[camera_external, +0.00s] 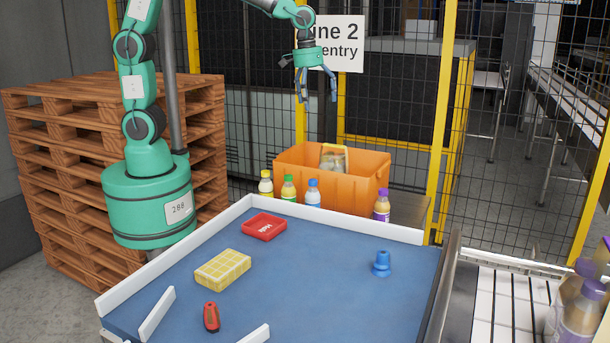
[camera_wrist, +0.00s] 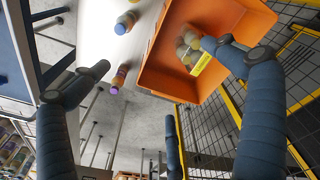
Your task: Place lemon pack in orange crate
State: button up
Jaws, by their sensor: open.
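The orange crate (camera_external: 300,179) stands behind the blue table, with its open top facing up. Inside it is a pack with round, pale items and a yellow strip, which seems to be the lemon pack (camera_external: 333,158). In the wrist view, the pack (camera_wrist: 188,45) lies within the crate (camera_wrist: 158,78), partly hidden by a finger. A yellow, white-gridded block (camera_external: 223,269) lies on the table; I cannot tell what it is. My gripper (camera_external: 318,98) is open and empty, raised above the crate and apart from the pack.
Bottles with yellow, green, blue and purple caps (camera_external: 382,205) stand beside the crate. The blue table (camera_external: 300,290) holds a red tray (camera_external: 264,226), a red-and-black tool (camera_external: 211,317) and a blue part (camera_external: 382,264). A yellow-framed fence (camera_external: 442,120) rises behind.

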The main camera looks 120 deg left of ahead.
jog(key=s+d+r+m+t, duration=0.1)
jog(key=s+d+r+m, duration=0.3)
jog(key=d, duration=0.5)
jog(key=s+d+r+m+t, duration=0.1)
jog(key=s+d+r+m, duration=0.25)
jog(key=s+d, duration=0.45)
jog(key=s+d+m+t, duration=0.2)
jog(key=s+d+m, duration=0.3)
jog(key=s+d, duration=0.6)
jog(key=shift+s+d+f+m+h, duration=0.15)
jog(key=shift+s+f+m+h, duration=0.2)
jog(key=shift+s, duration=0.5)
notch_tip(320, 180, down, 10)
jog(key=b, duration=1)
jog(key=shift+f, duration=0.1)
